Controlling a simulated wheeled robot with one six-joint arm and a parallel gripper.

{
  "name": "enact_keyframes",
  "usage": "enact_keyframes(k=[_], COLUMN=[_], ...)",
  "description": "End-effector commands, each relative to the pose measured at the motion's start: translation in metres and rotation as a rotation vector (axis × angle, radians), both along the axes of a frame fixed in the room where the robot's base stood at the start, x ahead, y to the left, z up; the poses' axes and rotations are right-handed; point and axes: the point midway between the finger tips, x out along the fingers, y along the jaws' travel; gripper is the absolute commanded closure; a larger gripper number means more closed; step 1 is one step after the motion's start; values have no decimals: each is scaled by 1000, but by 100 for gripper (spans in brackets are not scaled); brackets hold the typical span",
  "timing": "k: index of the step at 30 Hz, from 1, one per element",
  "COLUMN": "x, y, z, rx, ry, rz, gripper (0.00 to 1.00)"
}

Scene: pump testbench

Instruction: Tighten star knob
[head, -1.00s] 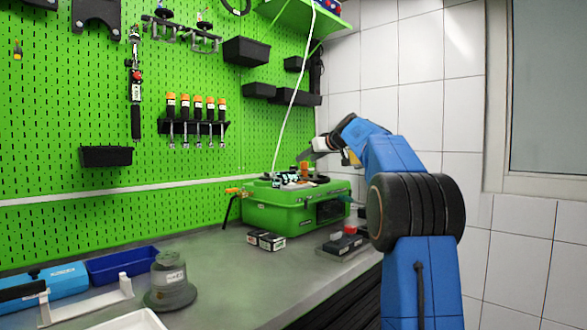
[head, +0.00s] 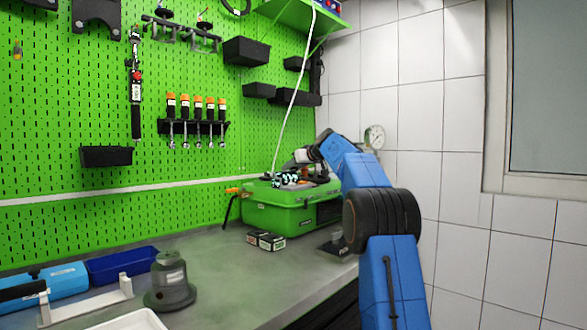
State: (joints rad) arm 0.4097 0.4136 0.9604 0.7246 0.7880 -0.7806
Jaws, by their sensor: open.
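The green testbench case (head: 284,207) stands at the far end of the grey bench. Small dark and light fittings (head: 287,180) sit on its top. I cannot make out the star knob among them at this size. My blue arm reaches in from the right, and its end with my gripper (head: 302,157) is above the right part of the case top. The gripper is small in the picture and nothing can be seen held in it. Whether it touches any fitting is not clear.
A grey-green cylindrical base (head: 169,283), a blue bin (head: 122,266) and a white stand (head: 86,303) are at the left front. A round gauge (head: 374,137) is on the tiled wall. The middle bench is clear.

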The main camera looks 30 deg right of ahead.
Motion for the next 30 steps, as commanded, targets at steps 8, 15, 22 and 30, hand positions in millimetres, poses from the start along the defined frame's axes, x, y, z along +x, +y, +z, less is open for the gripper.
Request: enact_keyframes(k=[8, 15, 22, 30], x=[0, 0, 0, 0], y=[0, 0, 1, 2], z=[0, 0, 1, 1], rx=[0, 0, -1, -2], ry=[0, 0, -1, -1], rz=[0, -4, -52, -175], gripper=[89, 94, 94, 94])
